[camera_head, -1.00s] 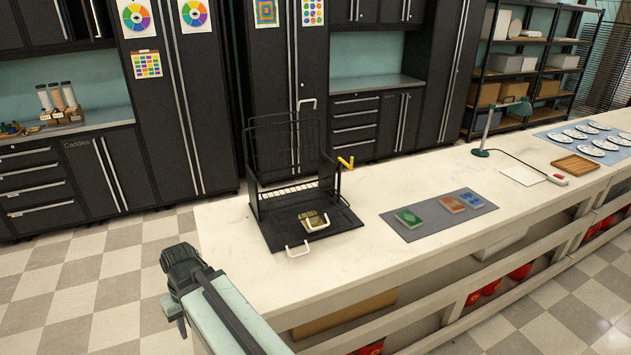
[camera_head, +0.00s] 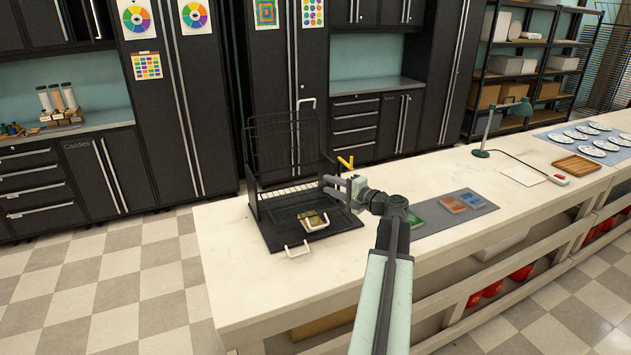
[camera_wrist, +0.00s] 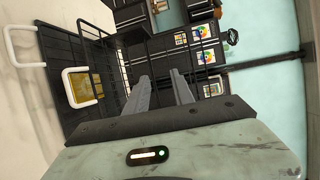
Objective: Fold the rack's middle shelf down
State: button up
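The black wire rack (camera_head: 290,150) stands on the white counter, with an upright wire panel at the back and a flat dark base (camera_head: 290,236). White handles show at the top (camera_head: 307,101), above the base (camera_head: 313,221) and at the front edge (camera_head: 297,249). Which one belongs to the middle shelf I cannot tell. A gold-brown block (camera_head: 311,217) lies by the handle above the base. A yellow lever (camera_head: 345,162) sticks out at the rack's right side. My gripper (camera_head: 335,187) is open and empty, just below that lever in the picture. The wrist view shows its parted fingers (camera_wrist: 161,85) before the wire panels.
A desk lamp (camera_head: 497,125) and a wooden tray (camera_head: 576,163) stand farther right. The counter's left front corner (camera_head: 235,285) is clear.

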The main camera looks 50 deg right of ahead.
jog(key=w, duration=0.7)
jog(key=shift+w+f+b, duration=0.2)
jog(key=shift+f+b, duration=0.1)
jog(key=shift+f, duration=0.05)
grip_shut()
jog(key=shift+a, duration=0.1)
dwell(0.7)
jog(key=c, duration=0.6)
grip_release()
jog(key=o, duration=0.6)
jog(key=shift+s, duration=0.1)
jog(key=s, duration=0.7)
jog(key=shift+s+r+p, duration=0.3)
jog(key=shift+s+p, duration=0.05)
